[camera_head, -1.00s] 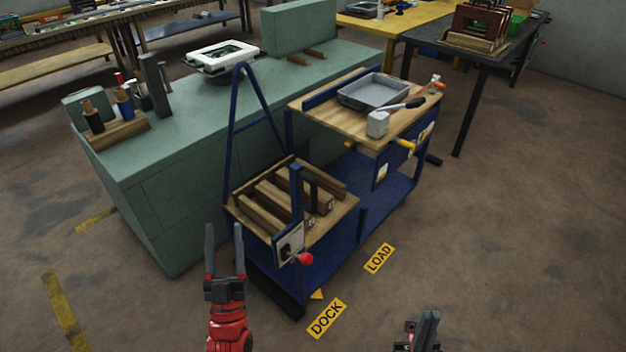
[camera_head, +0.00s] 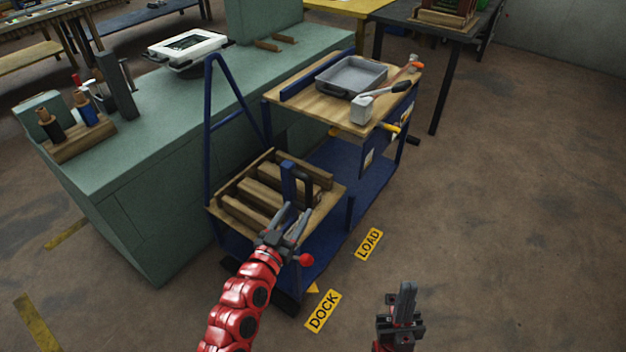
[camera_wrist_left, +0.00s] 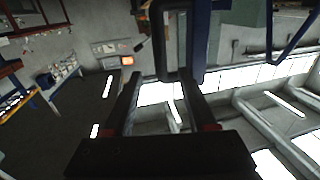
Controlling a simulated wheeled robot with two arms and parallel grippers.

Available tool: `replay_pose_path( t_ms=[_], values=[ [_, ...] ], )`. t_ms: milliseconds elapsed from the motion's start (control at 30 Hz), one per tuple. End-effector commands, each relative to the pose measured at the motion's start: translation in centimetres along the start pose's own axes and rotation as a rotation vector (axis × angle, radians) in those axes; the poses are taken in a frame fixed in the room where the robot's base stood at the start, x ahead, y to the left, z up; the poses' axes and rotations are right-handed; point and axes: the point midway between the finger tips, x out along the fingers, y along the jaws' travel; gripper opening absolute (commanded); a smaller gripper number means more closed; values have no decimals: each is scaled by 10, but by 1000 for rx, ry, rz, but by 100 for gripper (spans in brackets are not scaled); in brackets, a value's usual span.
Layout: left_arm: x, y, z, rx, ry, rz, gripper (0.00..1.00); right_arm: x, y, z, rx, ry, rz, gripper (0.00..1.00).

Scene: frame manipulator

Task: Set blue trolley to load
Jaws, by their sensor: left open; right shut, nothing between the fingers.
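The blue trolley (camera_head: 340,165) stands beside the green bench. Its yellow pointer (camera_head: 313,288) lies by the yellow DOCK floor sign (camera_head: 322,311); the LOAD sign (camera_head: 369,243) is farther along its side. A blue post with a dark loop handle (camera_head: 311,187) rises at the trolley's near end, above a red knob (camera_head: 306,260). My left gripper (camera_head: 295,209) is open just in front of the handle. In the left wrist view the dark handle (camera_wrist_left: 158,45) shows ahead between the fingers; contact cannot be told. My right gripper (camera_head: 406,290) is shut and empty, right of the signs.
The trolley carries wooden bars (camera_head: 255,190) on its low deck, and a grey tray (camera_head: 352,76) and a mallet (camera_head: 364,108) on its upper deck. The green bench (camera_head: 150,215) borders its left side. The floor to the right is clear.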

Motion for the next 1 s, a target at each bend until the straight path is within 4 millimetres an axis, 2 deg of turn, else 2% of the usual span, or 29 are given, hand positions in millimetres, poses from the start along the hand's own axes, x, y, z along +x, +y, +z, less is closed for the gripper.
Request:
replay_pose_path(
  t_ms=[100, 300, 500, 700, 1000],
  values=[
    [28, 1, -3, -1, 0, 3, 57, 7, 0, -1, 0, 0, 0, 0],
    [70, 0, -2, 0, 1, 0, 57, 12, 0, -2, 0, 0, 0, 0],
    [100, 0, 0, 1, -1, 1, 57, 13, 1, -2, 0, 0, 0, 0],
    [115, 0, -1, 0, 1, -2, 57, 13, 1, -2, 0, 0, 0, 0],
    [117, -1, 0, 0, 1, -2, 57, 13, 1, -2, 0, 0, 0, 0]
  ],
)
